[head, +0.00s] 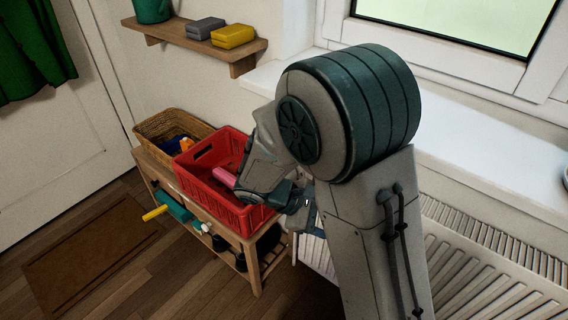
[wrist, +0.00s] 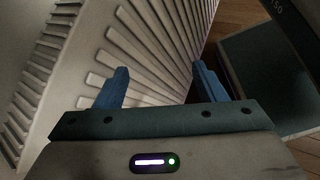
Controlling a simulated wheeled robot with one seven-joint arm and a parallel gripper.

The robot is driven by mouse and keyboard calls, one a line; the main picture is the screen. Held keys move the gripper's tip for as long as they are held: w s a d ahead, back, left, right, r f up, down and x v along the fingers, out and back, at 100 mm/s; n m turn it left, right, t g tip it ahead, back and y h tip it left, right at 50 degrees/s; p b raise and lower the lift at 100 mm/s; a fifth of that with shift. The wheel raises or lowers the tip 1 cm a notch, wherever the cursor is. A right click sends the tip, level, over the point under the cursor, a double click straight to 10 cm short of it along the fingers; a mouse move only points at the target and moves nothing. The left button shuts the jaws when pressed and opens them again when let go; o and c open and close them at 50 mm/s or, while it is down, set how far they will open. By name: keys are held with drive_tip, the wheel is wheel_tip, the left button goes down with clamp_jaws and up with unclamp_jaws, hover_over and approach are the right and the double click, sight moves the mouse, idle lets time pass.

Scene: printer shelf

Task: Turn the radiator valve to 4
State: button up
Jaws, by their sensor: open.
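The white radiator (head: 480,285) stands under the window sill at the right in the head view. Its ribbed surface (wrist: 150,45) fills much of the wrist view. I cannot make out the radiator valve or its numbers in either view; my arm covers part of the radiator's left end in the head view. My gripper (wrist: 160,70) is open, with its two blue fingers apart and nothing seen between them. The fingers are in front of the radiator ribs in the picture; I cannot tell the gap.
A wooden bench (head: 245,245) left of my arm bears a red crate (head: 190,184) and a wicker basket (head: 145,130). A wall shelf (head: 185,38) holds grey and yellow boxes. The window sill (head: 475,150) juts above the radiator. A brown doormat (head: 85,255) lies on the floor.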

drive_tip(key=w+a+f+n+t+p, duration=0.2)
drive_tip(key=w+a+n+t+p, duration=0.1)
drive_tip(key=a+n+t, duration=0.5)
drive_tip(key=w+a+f+n+t+p, duration=0.1)
drive_tip(key=w+a+n+t+p, duration=0.15)
drive_tip(key=a+n+t, duration=0.65)
drive_tip(key=w+d+g, duration=0.1)
drive_tip(key=w+d, duration=0.1)
drive_tip(key=w, duration=0.1)
drive_tip(key=w+d+m+g+b, duration=0.1)
drive_tip(key=w+d, duration=0.1)
drive_tip(key=w, duration=0.2)
drive_tip(key=w+d+m+g, duration=0.1)
drive_tip(key=w+d, duration=0.1)
drive_tip(key=w, duration=0.1)
drive_tip(key=shift+w+d+b, duration=0.2)
drive_tip(key=shift+w+b, duration=0.1)
drive_tip(key=shift+w, duration=0.1)
drive_tip(key=c, duration=1)
